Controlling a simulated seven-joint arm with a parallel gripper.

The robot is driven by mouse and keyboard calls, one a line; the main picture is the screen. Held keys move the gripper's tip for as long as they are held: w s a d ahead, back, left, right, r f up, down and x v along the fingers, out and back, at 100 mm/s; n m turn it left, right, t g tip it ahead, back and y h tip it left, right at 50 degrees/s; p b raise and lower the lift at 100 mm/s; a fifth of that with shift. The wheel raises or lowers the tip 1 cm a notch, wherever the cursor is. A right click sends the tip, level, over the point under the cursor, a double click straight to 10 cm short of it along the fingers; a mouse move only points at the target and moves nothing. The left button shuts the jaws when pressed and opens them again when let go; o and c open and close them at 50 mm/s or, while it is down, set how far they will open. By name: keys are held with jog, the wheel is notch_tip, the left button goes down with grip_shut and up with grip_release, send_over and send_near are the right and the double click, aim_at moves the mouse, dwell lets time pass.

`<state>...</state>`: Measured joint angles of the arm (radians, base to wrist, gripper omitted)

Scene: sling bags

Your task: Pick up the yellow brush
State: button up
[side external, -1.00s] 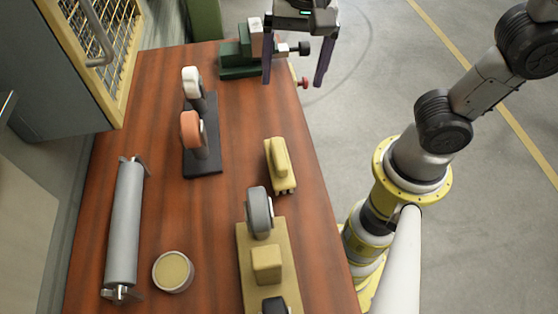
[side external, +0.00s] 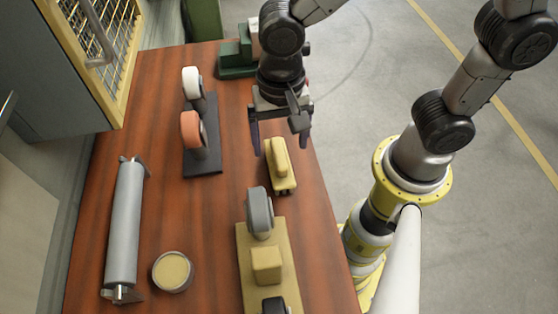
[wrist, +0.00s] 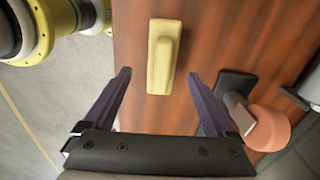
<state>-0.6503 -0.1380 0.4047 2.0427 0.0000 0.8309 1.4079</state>
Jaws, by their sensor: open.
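The yellow brush (side external: 280,172) lies on the wooden table near its right edge, with a raised handle on top. In the wrist view the brush (wrist: 162,58) lies ahead of the fingertips, roughly between their lines. My gripper (side external: 281,145) is open and empty above the table, at the far end of the brush in the side view. In the wrist view its two dark fingers (wrist: 160,75) stand wide apart, and neither touches the brush.
A dark stand with a white and an orange wheel (side external: 192,130) is left of my gripper. A tan block with a grey wheel (side external: 259,212) is nearer. A grey roller (side external: 124,225) and a round tin (side external: 172,271) are left. A green machine (side external: 236,58) stands behind.

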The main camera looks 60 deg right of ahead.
aim_at(279, 152)
jog(key=f, duration=0.4)
jog(key=shift+a+f, duration=0.2)
jog(key=shift+f, duration=0.2)
grip_shut()
